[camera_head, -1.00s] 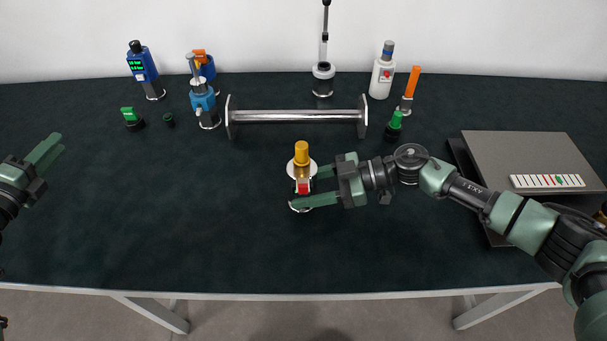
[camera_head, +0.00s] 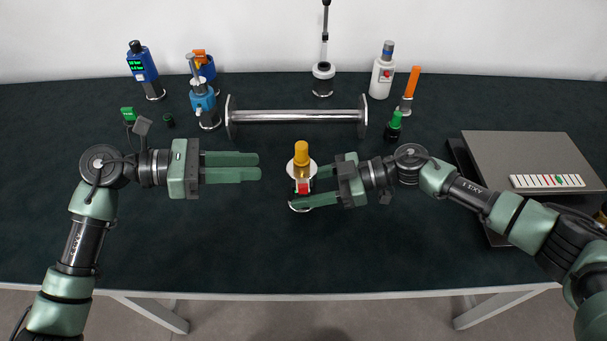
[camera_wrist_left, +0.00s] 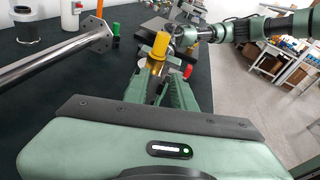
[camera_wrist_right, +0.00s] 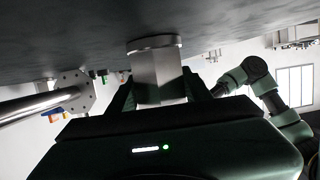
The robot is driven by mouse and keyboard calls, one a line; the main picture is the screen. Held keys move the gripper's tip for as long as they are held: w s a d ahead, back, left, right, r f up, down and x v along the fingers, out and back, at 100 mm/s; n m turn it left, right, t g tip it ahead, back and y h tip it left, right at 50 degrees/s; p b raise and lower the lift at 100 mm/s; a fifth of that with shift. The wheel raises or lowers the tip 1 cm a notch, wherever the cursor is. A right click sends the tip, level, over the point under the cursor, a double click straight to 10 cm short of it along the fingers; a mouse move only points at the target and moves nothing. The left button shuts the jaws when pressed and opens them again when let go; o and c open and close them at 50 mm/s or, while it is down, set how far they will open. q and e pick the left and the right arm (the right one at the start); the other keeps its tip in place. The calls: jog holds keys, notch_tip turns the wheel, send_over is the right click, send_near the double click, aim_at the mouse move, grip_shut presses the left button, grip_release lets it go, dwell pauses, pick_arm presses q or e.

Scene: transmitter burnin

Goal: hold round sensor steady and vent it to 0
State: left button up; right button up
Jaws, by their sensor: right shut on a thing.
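The round sensor (camera_head: 301,172), with a gold cylindrical cap, a white round body and a red part, stands near the table's middle. My right gripper (camera_head: 308,188) is shut on it from the right; the right wrist view shows a pale block-like body (camera_wrist_right: 158,76) with a round flange between the fingers. My left gripper (camera_head: 258,167) is empty, its fingers slightly apart, pointing right at the sensor from a short distance to its left. The left wrist view shows the gold cap (camera_wrist_left: 155,45) beyond the fingertips. The sensor's reading is not legible.
A metal bar with end flanges (camera_head: 297,116) lies behind the sensor. Blue devices (camera_head: 143,70), a white bottle-like device (camera_head: 382,72) and an orange-handled item (camera_head: 411,88) stand at the back. A grey box (camera_head: 525,155) is at right. The front middle of the table is clear.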

aim_at(301, 186)
pick_arm(q)
jog(key=shift+s+d+f+m+g, duration=0.25)
jog(key=shift+s+d+m+g, duration=0.25)
jog(key=shift+d, duration=1.25)
jog(key=shift+s+d+f+m+g, duration=0.3)
jog(key=shift+s+d+m, duration=0.4)
jog(key=shift+d, duration=1)
jog(key=shift+s+d+f+m+g, duration=0.25)
jog(key=shift+s+d+m+g, duration=0.25)
jog(key=shift+d, duration=1.25)
grip_shut()
